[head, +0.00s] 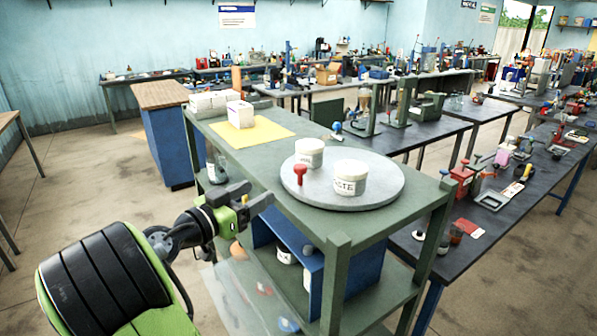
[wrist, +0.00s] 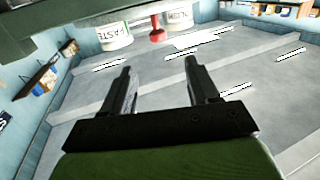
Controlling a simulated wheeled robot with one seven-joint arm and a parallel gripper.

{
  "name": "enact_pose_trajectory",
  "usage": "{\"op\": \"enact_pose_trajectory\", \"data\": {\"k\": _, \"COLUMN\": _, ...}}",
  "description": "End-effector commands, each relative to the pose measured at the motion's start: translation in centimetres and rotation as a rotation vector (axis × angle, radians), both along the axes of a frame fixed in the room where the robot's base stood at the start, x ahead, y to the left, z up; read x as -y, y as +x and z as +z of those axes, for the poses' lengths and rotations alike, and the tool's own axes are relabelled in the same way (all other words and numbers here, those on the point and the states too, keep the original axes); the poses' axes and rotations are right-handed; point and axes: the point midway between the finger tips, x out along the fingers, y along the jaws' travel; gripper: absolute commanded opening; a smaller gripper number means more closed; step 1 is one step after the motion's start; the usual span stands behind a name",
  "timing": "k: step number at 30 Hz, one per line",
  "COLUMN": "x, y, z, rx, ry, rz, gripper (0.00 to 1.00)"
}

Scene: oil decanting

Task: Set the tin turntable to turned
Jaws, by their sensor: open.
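The tin turntable (head: 325,195) is a round grey disc on the top of a green shelf unit. Two white tins stand on it: a front one (head: 350,180) with lettering ending in "STE" and one behind it (head: 309,153). A red knob (head: 300,174) stands up near the disc's left edge. My gripper (head: 260,194) is open and empty, left of the turntable by the unit's near edge, apart from the knob. In the wrist view the red knob (wrist: 157,30) shows beyond the open fingers (wrist: 159,65), between the PASTE tin (wrist: 115,36) and the other tin (wrist: 180,20).
A yellow sheet (head: 262,133) and white boxes (head: 240,114) lie at the unit's far end. A blue open-sided box (head: 318,275) stands on the shelf below. Dark workbenches (head: 500,185) with tools stand to the right.

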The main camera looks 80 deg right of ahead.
Motion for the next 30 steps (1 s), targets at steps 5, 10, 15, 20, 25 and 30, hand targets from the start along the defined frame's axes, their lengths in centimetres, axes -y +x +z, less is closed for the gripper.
{"op": "enact_pose_trajectory", "data": {"k": 5, "x": 1.9, "y": -1.1, "z": 0.5, "rx": -0.003, "ry": -0.014, "rz": -0.012, "gripper": 0.60}}
{"op": "enact_pose_trajectory", "data": {"k": 10, "x": 5.8, "y": -2.8, "z": 0.6, "rx": -0.004, "ry": -0.011, "rz": -0.012, "gripper": 0.60}}
{"op": "enact_pose_trajectory", "data": {"k": 15, "x": 9.7, "y": -4.5, "z": 0.6, "rx": -0.003, "ry": -0.010, "rz": -0.012, "gripper": 0.60}}
{"op": "enact_pose_trajectory", "data": {"k": 20, "x": 12.8, "y": -5.8, "z": 0.5, "rx": -0.003, "ry": -0.009, "rz": -0.009, "gripper": 0.60}}
{"op": "enact_pose_trajectory", "data": {"k": 25, "x": 14.3, "y": -6.3, "z": 0.4, "rx": -0.003, "ry": -0.009, "rz": -0.006, "gripper": 0.60}}
{"op": "enact_pose_trajectory", "data": {"k": 30, "x": 14.5, "y": -6.3, "z": 0.2, "rx": -0.002, "ry": -0.008, "rz": -0.004, "gripper": 0.60}}
